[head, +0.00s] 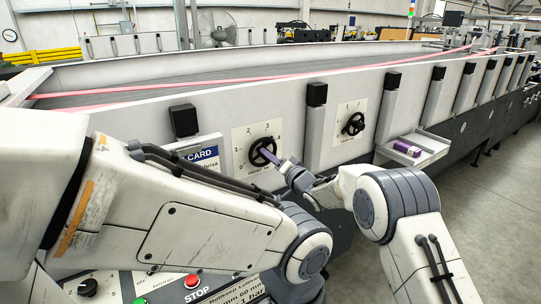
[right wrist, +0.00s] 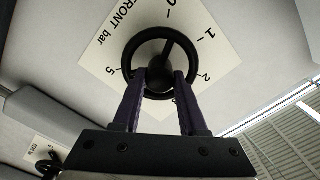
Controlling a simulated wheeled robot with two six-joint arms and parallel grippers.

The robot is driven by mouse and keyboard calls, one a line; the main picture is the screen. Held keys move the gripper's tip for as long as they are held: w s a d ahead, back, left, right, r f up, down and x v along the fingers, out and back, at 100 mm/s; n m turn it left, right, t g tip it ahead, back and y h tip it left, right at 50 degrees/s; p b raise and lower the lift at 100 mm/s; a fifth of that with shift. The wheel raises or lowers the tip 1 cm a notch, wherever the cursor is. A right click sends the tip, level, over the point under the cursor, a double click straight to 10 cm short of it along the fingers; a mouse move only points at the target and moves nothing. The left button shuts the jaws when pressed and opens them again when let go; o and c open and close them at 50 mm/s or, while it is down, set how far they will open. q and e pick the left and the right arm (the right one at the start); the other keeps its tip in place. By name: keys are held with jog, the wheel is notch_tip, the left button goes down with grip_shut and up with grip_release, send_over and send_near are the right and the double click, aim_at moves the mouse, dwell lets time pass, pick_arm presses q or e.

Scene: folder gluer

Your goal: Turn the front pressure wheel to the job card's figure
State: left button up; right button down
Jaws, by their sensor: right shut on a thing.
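The front pressure wheel (head: 257,158) is a black handwheel on a white dial plate (head: 240,135) with figures around it. In the right wrist view, the wheel (right wrist: 129,55) fills the middle, and its spoke points between 0 and 1, nearer 0. My right gripper (head: 268,154) has its purple fingers shut on the wheel; they also show in the right wrist view (right wrist: 160,82), either side of the hub. A job card (head: 205,154) is left of the dial, partly hidden by my left arm. My left gripper is out of sight.
A second black wheel (head: 354,124) on its own dial plate sits further right. Below are a STOP button (head: 192,281) and a sheet (head: 235,291) showing "1 bar", cut off by the edge.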

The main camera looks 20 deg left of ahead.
jog(key=shift+f+m+p, duration=0.25)
jog(key=shift+m+p, duration=0.1)
jog(key=shift+m, duration=0.95)
jog(key=shift+s, duration=0.1)
jog(key=c, duration=0.5)
grip_release()
jog(key=shift+o, duration=0.3)
jog(key=shift+r, duration=0.1)
jog(key=b+v, duration=0.3)
jog(key=v, duration=0.7)
jog(key=shift+d, duration=0.2)
